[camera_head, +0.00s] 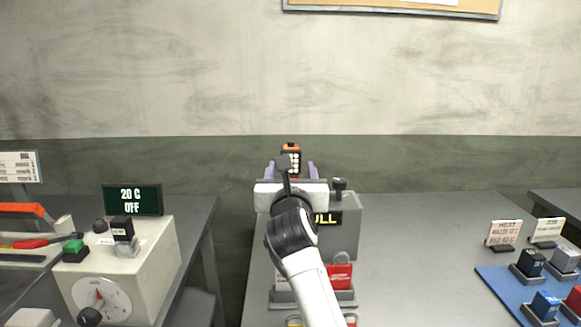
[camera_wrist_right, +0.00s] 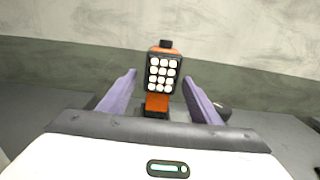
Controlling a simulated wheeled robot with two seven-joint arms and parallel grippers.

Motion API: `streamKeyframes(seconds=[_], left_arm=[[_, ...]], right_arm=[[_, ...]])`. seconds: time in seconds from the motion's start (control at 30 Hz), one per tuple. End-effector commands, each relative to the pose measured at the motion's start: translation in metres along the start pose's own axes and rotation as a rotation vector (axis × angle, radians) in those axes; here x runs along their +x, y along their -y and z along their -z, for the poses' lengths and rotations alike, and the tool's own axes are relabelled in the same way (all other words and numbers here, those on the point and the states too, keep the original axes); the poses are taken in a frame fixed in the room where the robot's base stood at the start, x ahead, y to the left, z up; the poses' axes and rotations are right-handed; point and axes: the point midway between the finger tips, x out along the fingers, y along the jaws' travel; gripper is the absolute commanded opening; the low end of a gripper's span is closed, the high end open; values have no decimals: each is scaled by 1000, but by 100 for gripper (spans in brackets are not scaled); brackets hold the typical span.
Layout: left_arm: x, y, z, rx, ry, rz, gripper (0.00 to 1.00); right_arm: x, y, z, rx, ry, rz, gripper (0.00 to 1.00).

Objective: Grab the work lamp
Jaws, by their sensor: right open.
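The work lamp (camera_head: 291,149) is orange and black with a grid of round white LEDs on its face. It stands upright in the middle of the head view, and its lower part is hidden behind my right gripper (camera_head: 291,168). In the right wrist view the lamp (camera_wrist_right: 161,78) stands between the two purple fingers of the right gripper (camera_wrist_right: 164,95), with a visible gap on each side. The right gripper is open, its fingers pointing toward the lamp. I cannot tell how far the fingertips reach past it. My left gripper is not in view.
A grey box with a display (camera_head: 343,232) stands just below and right of the gripper, with a red padlock (camera_head: 339,272) in front. A beige machine with a dial (camera_head: 150,262) is left. A blue mat (camera_head: 497,282) with several blocks lies right. The grey table's middle right (camera_head: 430,250) is clear.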

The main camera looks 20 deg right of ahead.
Motion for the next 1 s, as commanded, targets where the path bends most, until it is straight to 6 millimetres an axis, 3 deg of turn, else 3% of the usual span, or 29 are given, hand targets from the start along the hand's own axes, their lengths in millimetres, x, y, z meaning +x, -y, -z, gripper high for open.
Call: streamKeyframes(seconds=[0.33,0.67,0.93,1.0], left_arm=[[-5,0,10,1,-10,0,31],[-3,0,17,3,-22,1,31],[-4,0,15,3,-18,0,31],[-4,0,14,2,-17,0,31]], right_arm=[[44,0,-6,-2,0,1,58],[50,0,-6,0,0,1,58],[50,0,-6,0,-1,0,12],[49,0,-7,0,2,0,9]])
